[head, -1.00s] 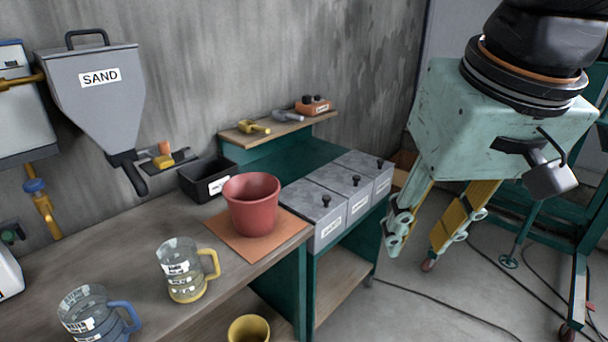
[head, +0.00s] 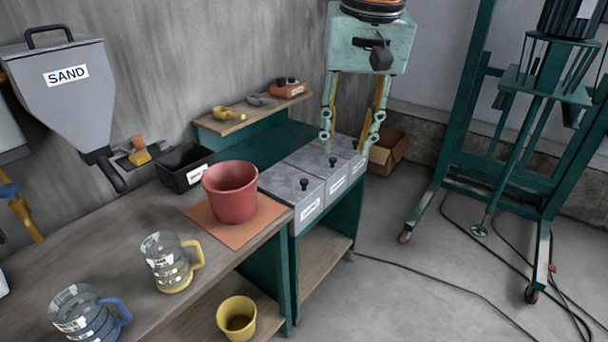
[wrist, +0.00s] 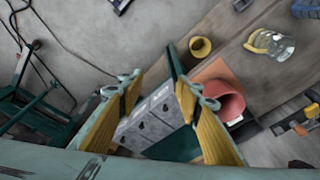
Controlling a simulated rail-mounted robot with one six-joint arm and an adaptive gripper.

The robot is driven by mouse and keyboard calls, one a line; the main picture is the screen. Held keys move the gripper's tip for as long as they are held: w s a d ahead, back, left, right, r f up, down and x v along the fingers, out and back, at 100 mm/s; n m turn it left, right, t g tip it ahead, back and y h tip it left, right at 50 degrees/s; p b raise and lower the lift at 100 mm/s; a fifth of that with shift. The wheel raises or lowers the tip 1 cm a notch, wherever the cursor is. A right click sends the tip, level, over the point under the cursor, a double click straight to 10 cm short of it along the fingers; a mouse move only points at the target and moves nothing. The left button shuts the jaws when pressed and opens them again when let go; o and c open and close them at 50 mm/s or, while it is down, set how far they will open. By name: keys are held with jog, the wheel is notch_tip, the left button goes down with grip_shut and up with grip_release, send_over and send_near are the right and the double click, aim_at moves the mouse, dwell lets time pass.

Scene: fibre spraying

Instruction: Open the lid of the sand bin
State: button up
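Three grey lidded bins (head: 306,213) stand in a row at the end of the bench, each with a black knob on its lid. All lids look shut. Their white labels are too small to read, so I cannot tell which is the sand bin. A grey hopper labelled SAND (head: 62,100) hangs on the wall at left. My gripper (head: 352,143) is open and empty, its fingers pointing down over or behind the far end of the bin row; contact is not visible. In the wrist view, the bins (wrist: 152,122) show between the spread fingers (wrist: 155,82).
A red pot (head: 230,196) stands on an orange mat. A black box (head: 186,168), two measuring jugs (head: 170,262) and a yellow pot (head: 237,318) are nearby. A shelf (head: 250,120) with scoops is behind the bins. A cardboard box (head: 388,152) sits beyond them. Floor at right has cables.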

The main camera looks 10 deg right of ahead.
jog(key=w+f+m+p, duration=0.1)
jog(key=w+f+p, duration=0.15)
jog(key=w, duration=0.95)
jog(key=m+g+p, duration=0.2)
jog(key=m+p, duration=0.1)
jog(key=p, duration=0.4)
send_over(305, 180)
notch_tip(305, 180, down, 19)
jog(key=shift+f, duration=0.15)
jog(key=shift+f, duration=6.75)
jog(key=shift+c, duration=0.7)
grip_shut()
